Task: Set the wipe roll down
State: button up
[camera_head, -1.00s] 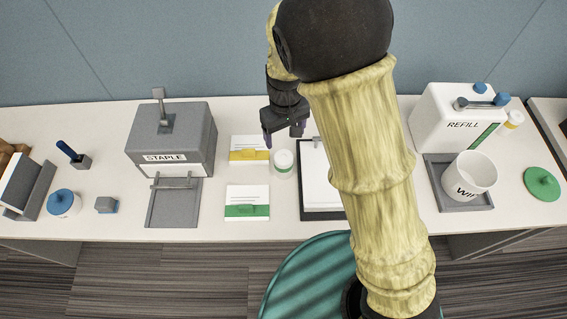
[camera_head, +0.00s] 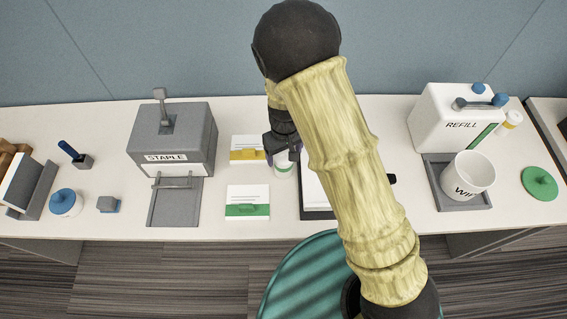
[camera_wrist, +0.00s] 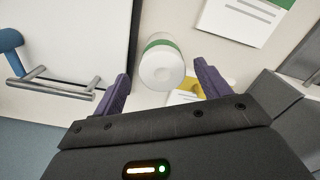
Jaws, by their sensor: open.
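A small white roll with a green band, which looks like the wipe roll (camera_head: 284,168), stands upright on the table left of the clipboard. In the wrist view the roll (camera_wrist: 160,70) shows its round pale end and green band. My gripper (camera_head: 283,157) is right above it, pointing down. In the wrist view my gripper (camera_wrist: 161,70) is open, with one purple finger on each side of the roll and visible gaps between.
The clipboard (camera_head: 313,205) is close on the right, partly behind my arm. Yellow (camera_head: 247,156) and green (camera_head: 247,210) marked cards lie left. A white open cup lettered "WI" (camera_head: 468,176) stands on a grey tray by the REFILL box (camera_head: 440,115). The STAPLE box (camera_head: 170,140) is left.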

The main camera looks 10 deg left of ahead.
notch_tip(320, 180, down, 5)
jog(key=shift+s+a+r+p, duration=0.1)
jog(key=shift+p, duration=0.4)
jog(key=c, duration=1.2)
jog(key=shift+r, duration=0.1)
notch_tip(320, 180, up, 10)
jog(key=shift+f+b, duration=0.1)
jog(key=shift+b, duration=0.4)
